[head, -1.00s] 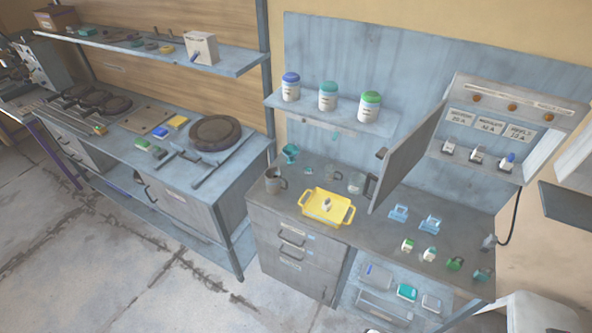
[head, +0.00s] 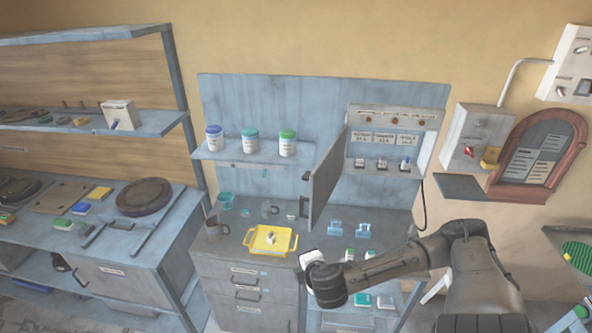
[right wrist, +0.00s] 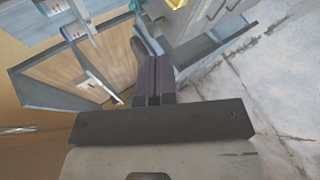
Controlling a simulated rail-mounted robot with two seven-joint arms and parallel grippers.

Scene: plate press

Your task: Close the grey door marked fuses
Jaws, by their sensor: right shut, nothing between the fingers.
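The grey door (head: 326,180) stands open in the head view, swung out from the left side of the grey fuse box (head: 437,118) on the blue back panel. Its marking cannot be read from here. Inside the box show labels and several white switches (head: 382,164). My right arm comes in from the right, and its white hand (head: 312,258) is in front of the bench, below the door and apart from it. In the right wrist view my right gripper (right wrist: 151,62) is shut and empty. My left gripper is not in view.
A yellow tray (head: 250,243), a mug (head: 214,228) and blue holders (head: 363,231) stand on the bench (head: 215,262). A shelf with three jars (head: 250,140) is left of the door. A black cable (head: 424,207) hangs at the box's right.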

